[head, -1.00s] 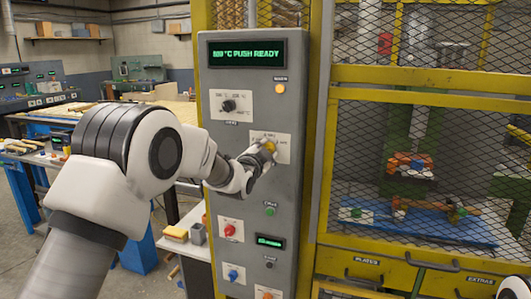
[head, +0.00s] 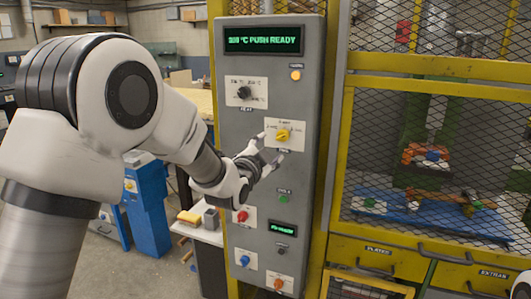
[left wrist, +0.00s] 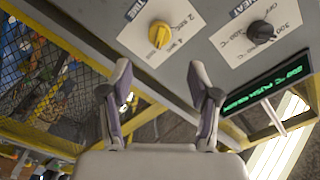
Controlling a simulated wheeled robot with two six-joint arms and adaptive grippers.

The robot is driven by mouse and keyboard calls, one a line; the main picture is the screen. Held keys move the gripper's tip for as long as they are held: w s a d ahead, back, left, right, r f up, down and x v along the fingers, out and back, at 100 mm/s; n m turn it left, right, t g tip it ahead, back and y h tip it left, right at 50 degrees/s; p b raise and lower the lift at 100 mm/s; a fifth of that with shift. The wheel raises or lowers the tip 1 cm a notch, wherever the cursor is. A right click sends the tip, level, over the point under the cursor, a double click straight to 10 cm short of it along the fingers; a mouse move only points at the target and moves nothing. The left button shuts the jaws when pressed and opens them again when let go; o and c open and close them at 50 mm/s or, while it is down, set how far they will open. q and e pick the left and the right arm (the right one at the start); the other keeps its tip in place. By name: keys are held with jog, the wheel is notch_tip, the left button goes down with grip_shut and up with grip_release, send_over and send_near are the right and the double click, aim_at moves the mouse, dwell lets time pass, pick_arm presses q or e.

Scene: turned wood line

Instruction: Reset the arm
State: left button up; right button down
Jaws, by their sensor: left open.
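My left gripper (head: 270,149) is open and empty, just in front of the grey control panel (head: 307,90). Its fingers point at the yellow knob (head: 283,135) on a white label plate. The left wrist view shows both spread fingers (left wrist: 160,80) with a gap between them and the yellow knob (left wrist: 159,34) beyond, apart from the tips. The black heat knob (head: 244,93) sits higher on the panel and also shows in the wrist view (left wrist: 261,32).
The panel has a green display (head: 262,40) reading PUSH READY, an amber lamp (head: 296,75), a green button (head: 284,199), a red knob (head: 241,216) and a blue knob (head: 245,260). A yellow-framed mesh cage (head: 440,75) stands close on the right. A blue cabinet (head: 148,205) stands left.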

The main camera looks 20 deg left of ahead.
pick_arm(q)
jog(key=shift+s, duration=1)
